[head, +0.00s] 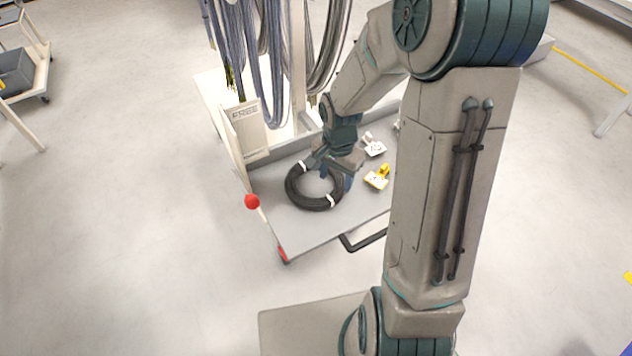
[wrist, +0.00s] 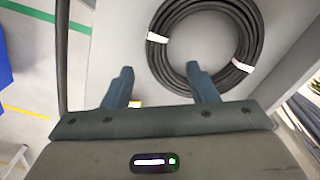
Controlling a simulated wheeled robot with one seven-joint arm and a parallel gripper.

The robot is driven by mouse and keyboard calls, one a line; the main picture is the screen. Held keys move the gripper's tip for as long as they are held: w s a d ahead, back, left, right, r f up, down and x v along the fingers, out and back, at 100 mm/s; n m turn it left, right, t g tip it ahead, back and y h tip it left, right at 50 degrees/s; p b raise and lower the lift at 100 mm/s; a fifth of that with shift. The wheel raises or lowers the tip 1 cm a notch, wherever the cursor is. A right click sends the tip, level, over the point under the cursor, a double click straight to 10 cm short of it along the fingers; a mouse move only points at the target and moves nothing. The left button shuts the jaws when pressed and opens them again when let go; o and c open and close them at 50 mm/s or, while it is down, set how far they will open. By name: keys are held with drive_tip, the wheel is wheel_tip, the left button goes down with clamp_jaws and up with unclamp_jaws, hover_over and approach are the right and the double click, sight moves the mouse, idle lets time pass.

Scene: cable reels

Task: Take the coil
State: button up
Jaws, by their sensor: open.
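The coil (head: 294,192) is a ring of black cable with white ties, lying flat on the grey deck of a cart (head: 292,231). In the wrist view the coil (wrist: 165,62) lies beyond the fingertips, centred right of the middle. My gripper (head: 340,176) is at the coil's right side in the head view and hides part of its ring.
A yellow-and-white item (head: 376,180) and a white item (head: 373,147) lie on the deck to the right. Cables (head: 268,60) hang from a rack above. A red ball-topped lever (head: 252,201) stands at the cart's left edge.

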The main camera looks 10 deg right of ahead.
sight(336, 192)
drive_tip(key=shift+s+d+f, duration=0.15)
drive_tip(key=shift+f, duration=2.5)
clamp_jaws()
